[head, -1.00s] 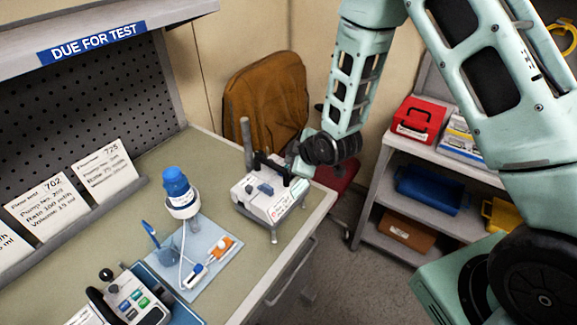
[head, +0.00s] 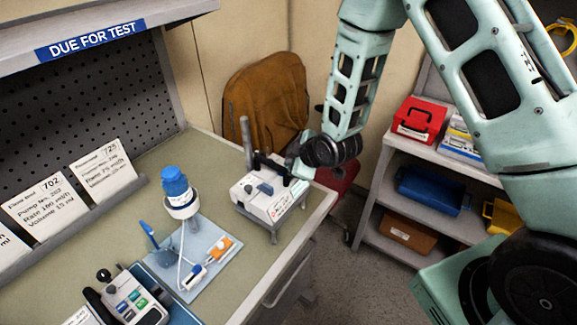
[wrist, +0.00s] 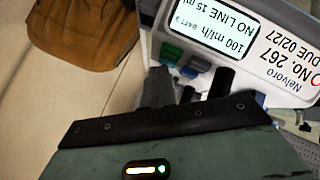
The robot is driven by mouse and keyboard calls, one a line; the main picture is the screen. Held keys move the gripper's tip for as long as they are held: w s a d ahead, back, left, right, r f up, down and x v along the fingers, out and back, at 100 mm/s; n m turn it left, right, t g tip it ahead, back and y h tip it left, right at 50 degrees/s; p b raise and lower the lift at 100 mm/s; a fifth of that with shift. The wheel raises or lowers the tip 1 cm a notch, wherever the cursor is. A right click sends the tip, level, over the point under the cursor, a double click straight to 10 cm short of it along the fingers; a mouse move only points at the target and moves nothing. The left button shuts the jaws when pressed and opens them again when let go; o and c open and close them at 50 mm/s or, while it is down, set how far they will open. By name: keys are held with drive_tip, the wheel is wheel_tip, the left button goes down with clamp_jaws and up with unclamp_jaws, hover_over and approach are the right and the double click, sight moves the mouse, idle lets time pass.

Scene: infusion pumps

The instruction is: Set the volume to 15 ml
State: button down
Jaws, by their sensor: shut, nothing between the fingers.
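The white infusion pump (head: 262,205) stands on the bench near its front right edge, with a grey post behind it. In the wrist view its display (wrist: 213,30) is upside down and reads 100 ml/h, NO LINE and 15 ml. A label (wrist: 283,62) beside it reads Nelvoro No. 267, DUE 02/27. A green button (wrist: 171,52) and a grey-blue button (wrist: 189,71) show below the display; other keys are hidden by my gripper. My gripper (head: 274,169) is shut and empty, at the pump's right rear; I cannot tell whether it touches a key.
Another device (head: 132,300) is at the front left. Cards (head: 45,212) lean at the back; one reads Volume 15 ml. A shelf with boxes (head: 432,190) is at right.

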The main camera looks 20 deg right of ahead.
idle(0.4)
drive_tip(key=shift+r+p, duration=0.5)
drive_tip(key=shift+r, duration=0.35)
wheel_tip(320, 180, up, 5)
drive_tip(key=p, duration=0.3)
idle(0.6)
